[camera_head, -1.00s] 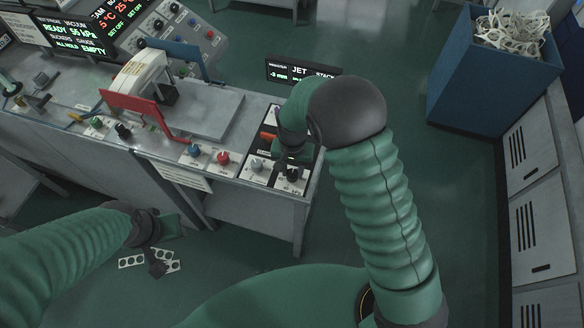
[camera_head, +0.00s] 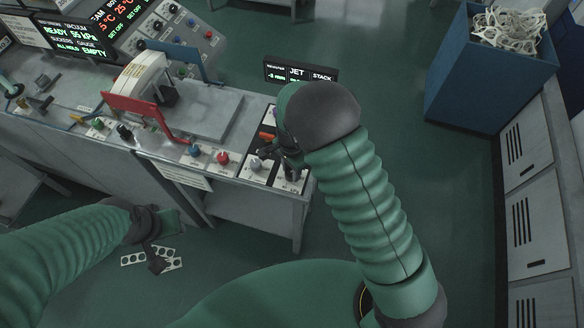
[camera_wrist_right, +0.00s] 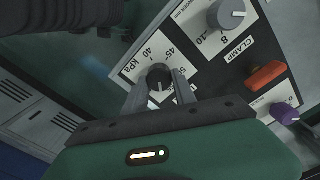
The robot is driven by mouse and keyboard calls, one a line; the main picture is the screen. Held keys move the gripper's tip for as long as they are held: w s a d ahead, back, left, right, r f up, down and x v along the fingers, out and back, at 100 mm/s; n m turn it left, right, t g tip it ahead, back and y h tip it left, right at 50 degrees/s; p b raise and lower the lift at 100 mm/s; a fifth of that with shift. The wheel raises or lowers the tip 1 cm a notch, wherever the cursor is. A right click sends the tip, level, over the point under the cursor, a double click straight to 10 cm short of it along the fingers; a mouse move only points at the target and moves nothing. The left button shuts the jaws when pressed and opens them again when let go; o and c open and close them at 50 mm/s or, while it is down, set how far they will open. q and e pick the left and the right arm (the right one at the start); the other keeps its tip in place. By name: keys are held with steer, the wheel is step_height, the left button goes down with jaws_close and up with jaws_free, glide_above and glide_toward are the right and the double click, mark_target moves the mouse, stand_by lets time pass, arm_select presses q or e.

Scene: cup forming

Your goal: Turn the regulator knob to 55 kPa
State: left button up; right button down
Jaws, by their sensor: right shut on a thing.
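The black regulator knob (camera_wrist_right: 159,76) shows in the right wrist view, on a white kPa scale plate (camera_wrist_right: 150,55) with 40 and 45 readable. Its pointer setting is hard to read. My right gripper (camera_wrist_right: 158,88) is shut on the knob, one finger on each side. In the head view my right gripper (camera_head: 280,158) is at the bench's right-end control panel, partly hiding the knob.
A red button (camera_head: 222,158) and blue knob (camera_head: 194,151) sit left on the bench. A blue bin (camera_head: 470,85) stands at right, with clear floor between.

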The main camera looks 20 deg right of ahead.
mark_target(288, 172)
steer(key=shift+s+a+f, duration=0.15)
steer(key=shift+s+a, duration=0.05)
steer(key=shift+s, duration=0.05)
steer(key=c, duration=1.3)
jaws_free()
steer(key=shift+o, duration=1.3)
steer(key=shift+w+a, duration=0.1)
arm_select(q)
steer(key=shift+a, duration=0.3)
arm_select(e)
steer(key=shift+w+a, duration=0.1)
arm_select(q)
steer(key=shift+s+b+x, duration=0.25)
steer(key=shift+b+x, duration=0.9)
arm_select(e)
step_height(288, 172, up, 17)
arm_select(q)
steer(key=shift+d+f, duration=0.1)
steer(key=shift+d, duration=0.05)
arm_select(e)
steer(key=shift+w, duration=0.1)
